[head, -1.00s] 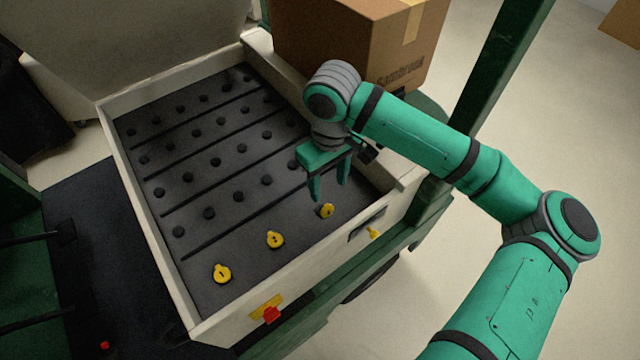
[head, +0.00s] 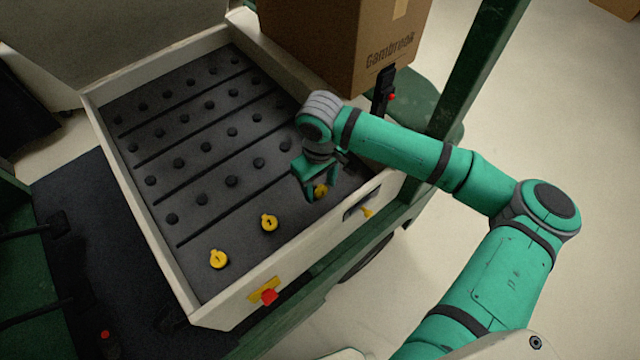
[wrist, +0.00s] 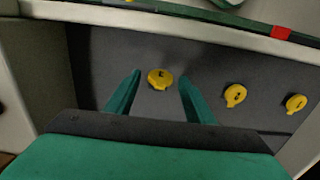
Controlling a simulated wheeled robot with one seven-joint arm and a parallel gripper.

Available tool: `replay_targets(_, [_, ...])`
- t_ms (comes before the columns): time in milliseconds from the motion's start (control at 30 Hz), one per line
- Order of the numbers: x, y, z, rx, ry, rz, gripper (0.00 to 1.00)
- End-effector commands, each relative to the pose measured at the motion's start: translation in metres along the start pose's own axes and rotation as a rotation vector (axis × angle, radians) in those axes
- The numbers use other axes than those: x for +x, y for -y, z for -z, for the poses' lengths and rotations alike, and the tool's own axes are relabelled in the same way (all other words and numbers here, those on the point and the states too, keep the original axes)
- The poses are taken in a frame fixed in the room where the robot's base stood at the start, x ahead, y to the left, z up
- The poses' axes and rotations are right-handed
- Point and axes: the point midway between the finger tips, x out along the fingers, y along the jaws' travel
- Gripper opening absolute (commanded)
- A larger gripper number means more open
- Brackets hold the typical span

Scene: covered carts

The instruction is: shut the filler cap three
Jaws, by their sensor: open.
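Filler cap three (head: 320,190) is a yellow round cap with a small tab on the dark deck, at the right end of a row of yellow caps. My gripper (head: 321,197) is open and empty just above it and partly covers it in the head view. In the wrist view, cap three (wrist: 160,79) shows between the two spread green fingers, with a gap on each side. I see no finger touching it. I cannot tell how far the cap is turned.
Cap two (head: 269,223) and cap one (head: 219,260) sit to the left in the row. Several black knobs (head: 232,132) cover the deck behind. A pale rim (head: 235,318) surrounds the deck. A cardboard box (head: 345,45) stands behind my arm.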

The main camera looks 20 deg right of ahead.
Motion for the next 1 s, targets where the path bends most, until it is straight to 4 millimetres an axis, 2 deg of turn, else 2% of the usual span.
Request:
replay_targets(200, [0.000, 0.000, 0.000, 0.000, 0.000, 0.000, 0.46])
replay_targets(367, [0.000, 0.000, 0.000, 0.000, 0.000, 0.000, 0.09])
replay_targets(767, [0.001, 0.001, 0.004, 0.000, 0.055, 0.001, 0.08])
replay_targets(1000, [0.003, 0.001, 0.012, 0.000, 0.212, 0.002, 0.08])
